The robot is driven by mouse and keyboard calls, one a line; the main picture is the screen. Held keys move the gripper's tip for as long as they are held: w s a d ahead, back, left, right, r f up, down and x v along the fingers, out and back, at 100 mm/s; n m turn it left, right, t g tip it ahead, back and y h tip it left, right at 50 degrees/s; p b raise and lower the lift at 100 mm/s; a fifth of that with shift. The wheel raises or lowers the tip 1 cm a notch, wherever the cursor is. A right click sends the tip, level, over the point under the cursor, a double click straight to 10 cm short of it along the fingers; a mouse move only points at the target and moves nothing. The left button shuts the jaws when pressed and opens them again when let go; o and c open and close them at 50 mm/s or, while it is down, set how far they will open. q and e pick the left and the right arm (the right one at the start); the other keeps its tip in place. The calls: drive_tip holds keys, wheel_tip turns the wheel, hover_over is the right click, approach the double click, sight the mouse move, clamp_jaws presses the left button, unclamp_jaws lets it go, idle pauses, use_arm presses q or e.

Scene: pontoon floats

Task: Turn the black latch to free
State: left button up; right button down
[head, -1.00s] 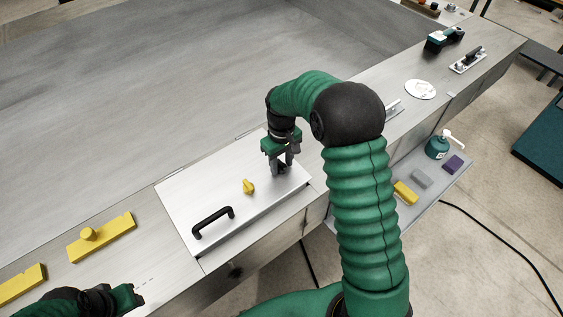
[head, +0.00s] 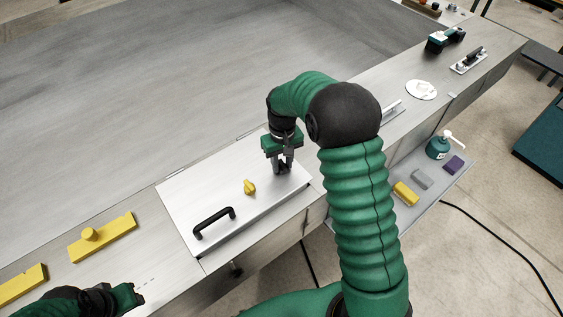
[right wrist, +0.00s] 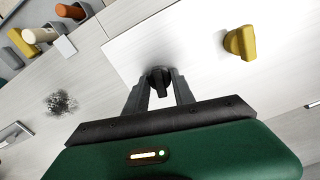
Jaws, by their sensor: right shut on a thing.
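The black latch (right wrist: 159,80) is a small dark knob on the white panel (head: 187,197). My right gripper (right wrist: 158,88) is shut on the black latch, with one finger on each side of it in the right wrist view. In the head view my right gripper (head: 283,167) points down at the panel's far right part and mostly hides the latch. A yellow latch (head: 249,187) sits on the same panel, left of my right gripper. It also shows in the right wrist view (right wrist: 240,42). My left gripper (head: 139,294) is at the lower left, its fingertips too unclear to read.
A black handle (head: 214,222) stands up from the panel's near left part. Yellow blocks (head: 101,237) lie further left on the ledge. A grey side tray (head: 432,201) holds a teal bottle (head: 438,146) and several small blocks. The large grey surface behind is bare.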

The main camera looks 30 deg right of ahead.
drive_tip(key=m, duration=0.3)
drive_tip(key=shift+r+m, duration=0.1)
drive_tip(key=shift+m, duration=0.2)
drive_tip(key=m+p, duration=0.1)
drive_tip(key=m, duration=0.2)
drive_tip(key=shift+m, duration=0.3)
drive_tip(key=m+p, duration=0.1)
drive_tip(key=m, duration=0.3)
drive_tip(key=shift+m, duration=0.3)
drive_tip(key=shift+m+p, duration=0.75)
drive_tip(key=shift+m, duration=0.95)
drive_tip(key=c, duration=1.1)
unclamp_jaws()
drive_tip(key=shift+o, duration=0.2)
